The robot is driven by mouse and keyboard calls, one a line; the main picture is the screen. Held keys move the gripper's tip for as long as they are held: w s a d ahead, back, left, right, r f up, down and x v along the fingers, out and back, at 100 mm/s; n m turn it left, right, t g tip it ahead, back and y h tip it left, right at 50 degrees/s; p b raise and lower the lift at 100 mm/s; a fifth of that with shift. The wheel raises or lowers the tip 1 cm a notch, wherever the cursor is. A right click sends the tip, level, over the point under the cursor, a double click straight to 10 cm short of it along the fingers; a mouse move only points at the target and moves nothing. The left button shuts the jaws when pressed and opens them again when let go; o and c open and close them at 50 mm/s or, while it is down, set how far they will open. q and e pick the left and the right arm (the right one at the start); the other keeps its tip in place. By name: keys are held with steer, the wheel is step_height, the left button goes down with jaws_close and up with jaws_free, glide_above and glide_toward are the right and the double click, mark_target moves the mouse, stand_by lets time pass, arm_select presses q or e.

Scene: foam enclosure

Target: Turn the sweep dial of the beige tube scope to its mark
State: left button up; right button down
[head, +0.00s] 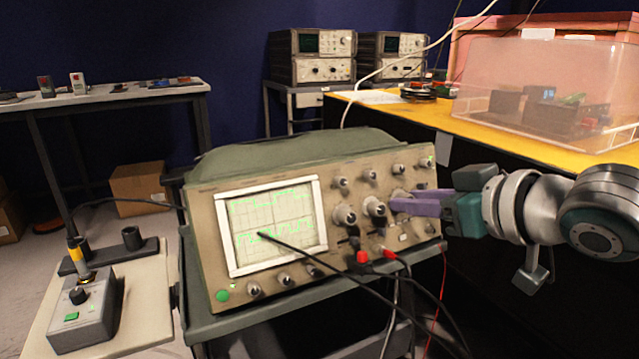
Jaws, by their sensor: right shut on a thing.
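The beige tube scope (330,181) stands on a dark green cart, its front panel facing me. Its screen (272,223) is lit with green traces. Several knobs sit right of the screen, among them two large ones (345,215) and (375,206). My right gripper (398,203) comes in from the right, with its purple fingers at the panel. It is shut on a dial beside the large knobs, likely the sweep dial; the fingers hide most of it, and I cannot read its mark. My left gripper is not in view.
Black and red leads (390,256) hang from the panel's front. A soldering station (82,318) stands on a side shelf at the left. A yellow bench (420,119) with a clear bin (545,95) is behind my right arm.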

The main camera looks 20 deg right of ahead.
steer(key=shift+a+n+p, duration=0.1)
steer(key=shift+n+p, duration=1)
steer(key=shift+n, duration=0.6)
steer(key=c, duration=1)
jaws_free()
steer(key=shift+o, duration=0.2)
steer(key=p+v, duration=0.3)
steer(key=v, duration=0.7)
